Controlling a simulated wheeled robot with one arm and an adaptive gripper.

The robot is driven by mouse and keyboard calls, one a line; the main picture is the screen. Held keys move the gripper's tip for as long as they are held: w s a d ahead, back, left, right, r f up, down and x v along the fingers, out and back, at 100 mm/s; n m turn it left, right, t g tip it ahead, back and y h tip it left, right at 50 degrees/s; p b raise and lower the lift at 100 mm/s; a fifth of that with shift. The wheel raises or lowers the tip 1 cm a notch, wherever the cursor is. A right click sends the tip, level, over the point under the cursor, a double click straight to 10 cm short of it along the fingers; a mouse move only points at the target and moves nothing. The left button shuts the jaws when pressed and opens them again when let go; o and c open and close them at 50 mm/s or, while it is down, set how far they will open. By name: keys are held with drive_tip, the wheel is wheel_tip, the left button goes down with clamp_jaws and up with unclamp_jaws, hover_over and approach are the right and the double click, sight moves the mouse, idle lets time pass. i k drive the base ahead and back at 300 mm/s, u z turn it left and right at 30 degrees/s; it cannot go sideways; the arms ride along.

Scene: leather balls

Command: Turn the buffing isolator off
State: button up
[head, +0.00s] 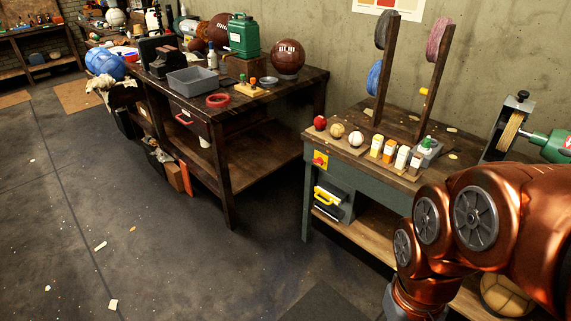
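On the front of the green-grey bench at the right in the head view, a red rotary knob on a yellow plate (320,160) sits near the left corner. Below it is a dark box (345,207) with a yellow handle (326,196) on its front. I cannot tell for sure which of these is the buffing isolator. The knob's exact setting is too small to read. My copper arm fills the lower right, to the right of both controls. My gripper is outside the view.
The buffing bench top (379,163) holds small balls, several little bottles and upright posts with coloured rolls. A buffing wheel (509,131) and green motor (552,145) are at the right. A wooden table (285,90) stands left. The floor before the bench is mostly clear.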

sight(319, 162)
drive_tip(key=z, duration=0.1)
drive_tip(key=k, duration=0.35)
drive_tip(key=u, duration=1)
drive_tip(key=i, duration=1.2)
drive_tip(key=u, duration=0.45)
